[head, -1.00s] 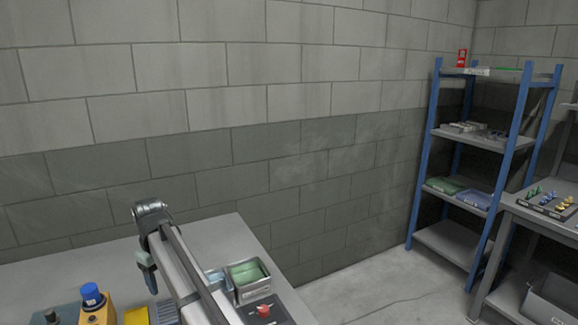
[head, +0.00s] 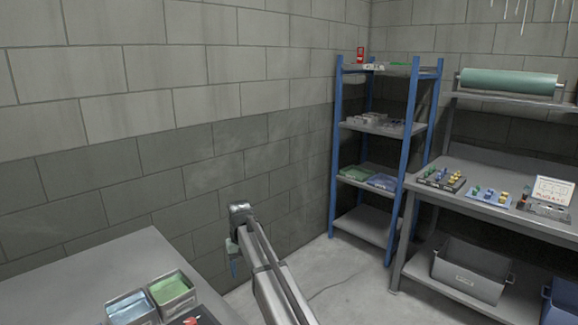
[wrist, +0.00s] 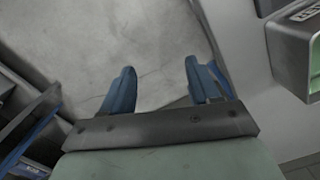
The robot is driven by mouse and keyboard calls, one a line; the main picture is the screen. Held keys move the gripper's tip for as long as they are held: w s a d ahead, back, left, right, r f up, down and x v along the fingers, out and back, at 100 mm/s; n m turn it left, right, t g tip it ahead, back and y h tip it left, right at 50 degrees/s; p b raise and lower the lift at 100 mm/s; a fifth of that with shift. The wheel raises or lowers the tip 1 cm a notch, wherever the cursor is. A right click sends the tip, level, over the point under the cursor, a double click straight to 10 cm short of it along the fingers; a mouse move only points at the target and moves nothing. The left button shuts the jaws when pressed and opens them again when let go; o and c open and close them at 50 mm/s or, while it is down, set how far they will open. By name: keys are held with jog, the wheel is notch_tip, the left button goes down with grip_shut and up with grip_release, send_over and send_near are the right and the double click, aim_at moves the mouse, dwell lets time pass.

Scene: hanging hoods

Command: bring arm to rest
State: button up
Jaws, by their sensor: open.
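My gripper (wrist: 160,88) shows in the wrist view with its two blue fingers spread apart. Nothing is between them, and bare grey floor lies beyond. In the head view my arm reaches up from the bottom middle, and part of the gripper (head: 233,268) hangs below its far end, past the right edge of the left table (head: 110,262). The fingertips are small and partly hidden there.
Two bins, one blue (head: 131,308) and one green (head: 172,289), stand on the left table near my arm. A blue-post shelf (head: 383,130) stands in the corner. A workbench (head: 470,200) with small parts is at right, a grey crate (head: 471,270) beneath. Open floor (head: 350,275) lies between.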

jog(key=s+d+f+m+g, duration=0.1)
jog(key=s+d+f, duration=0.55)
jog(key=f, duration=0.45)
jog(key=s+d+f+g, duration=0.1)
jog(key=s+d+f, duration=0.5)
jog(key=f, duration=0.4)
jog(key=s+d+f+m+g, duration=0.1)
jog(key=s+d+f, duration=0.5)
jog(key=f, duration=0.5)
jog(key=s+d+f+g, duration=0.1)
jog(key=s+d+f, duration=0.3)
jog(key=s, duration=0.7)
jog(key=s+d+f+m+g, duration=0.1)
jog(key=s+d+f, duration=0.3)
jog(key=s, duration=0.8)
jog(key=s+d+f+m+g, duration=0.1)
jog(key=s+d+f, duration=0.4)
jog(key=s, duration=0.6)
jog(key=shift+s+f, duration=0.3)
jog(key=shift+f, duration=0.3)
